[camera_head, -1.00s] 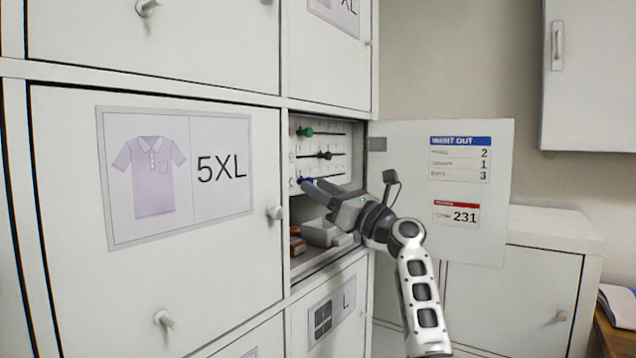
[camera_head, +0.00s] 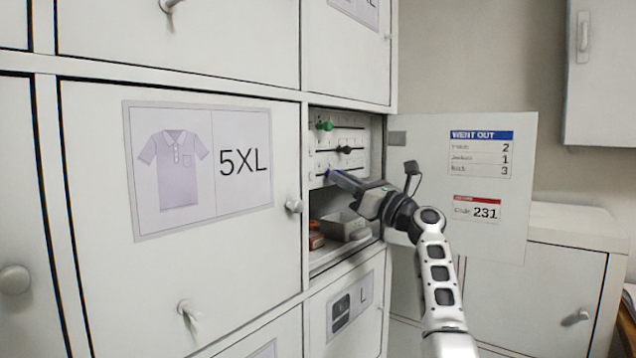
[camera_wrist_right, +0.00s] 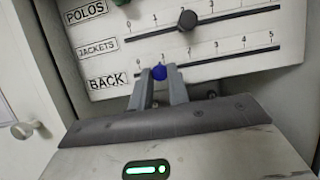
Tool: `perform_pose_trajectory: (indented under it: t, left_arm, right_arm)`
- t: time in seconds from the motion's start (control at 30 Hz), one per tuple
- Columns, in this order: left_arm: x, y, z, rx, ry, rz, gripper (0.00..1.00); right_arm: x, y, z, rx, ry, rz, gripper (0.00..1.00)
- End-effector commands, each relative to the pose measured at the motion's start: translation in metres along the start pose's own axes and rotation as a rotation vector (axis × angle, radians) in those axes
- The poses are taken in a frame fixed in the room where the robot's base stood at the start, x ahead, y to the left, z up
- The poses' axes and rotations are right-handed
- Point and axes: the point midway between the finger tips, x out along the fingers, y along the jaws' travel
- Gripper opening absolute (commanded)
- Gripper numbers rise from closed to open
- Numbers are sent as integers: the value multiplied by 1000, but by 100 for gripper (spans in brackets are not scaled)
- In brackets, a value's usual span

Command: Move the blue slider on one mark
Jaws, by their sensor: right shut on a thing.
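The blue slider (camera_wrist_right: 159,72) sits on the lowest slot of the white panel, beside the BACK label, close under the numeral 1. In the head view only a bit of blue (camera_head: 331,174) shows at my fingertips. My right gripper (camera_wrist_right: 159,80) is shut on the blue slider, a finger on each side of it. In the head view my right gripper (camera_head: 336,176) reaches into the open compartment from the right. My left gripper is out of view.
Above are a black slider (camera_wrist_right: 187,20) on the JACKETS slot and a green slider (camera_head: 326,125). A grey tray (camera_head: 343,226) and an orange-brown object (camera_head: 316,240) lie below. The open door (camera_head: 470,225) stands right, the closed 5XL door (camera_head: 90,260) left.

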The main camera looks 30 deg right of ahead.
Motion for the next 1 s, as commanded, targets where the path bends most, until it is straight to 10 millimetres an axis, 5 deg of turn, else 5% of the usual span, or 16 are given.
perform_pose_trajectory:
  t: [0.33,0.37,0.43,0.77,1.0]
  left_arm:
    - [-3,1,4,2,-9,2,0]
    - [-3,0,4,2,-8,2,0]
    - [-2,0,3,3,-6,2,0]
    - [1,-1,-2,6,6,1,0]
    - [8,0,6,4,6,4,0]
  right_arm:
    - [-12,-14,5,-6,-2,-15,0]
    - [-11,-14,5,-6,-2,-15,26]
    - [-11,-14,5,-6,-2,-14,40]
    - [-14,-13,4,-5,-2,-14,40]
    - [-53,-13,0,-9,1,-15,40]
